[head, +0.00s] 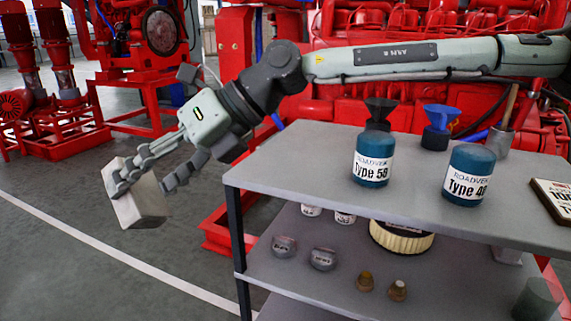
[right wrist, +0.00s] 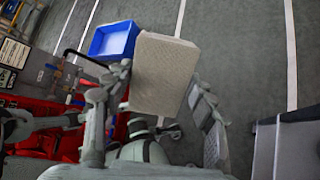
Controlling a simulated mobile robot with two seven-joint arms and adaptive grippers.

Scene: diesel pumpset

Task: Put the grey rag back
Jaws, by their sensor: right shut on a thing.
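The grey rag (head: 143,204), a pale block-shaped bundle, is in my right gripper (head: 150,176) at the left of the head view. The right gripper is shut on it, with fingers on its upper part. The rag hangs tilted in the air, left of the grey cart and clear of it. In the right wrist view the rag (right wrist: 163,74) shows between the fingers, above the grey floor. My left gripper is in neither view.
The grey cart (head: 300,172) carries blue bottles (head: 374,160) (head: 469,176) and funnels on top; caps and a ribbed filter (head: 402,238) are below. A blue bin (right wrist: 113,40) shows beyond the rag in the wrist view. Red pump machinery (head: 135,55) stands behind. The left floor is open.

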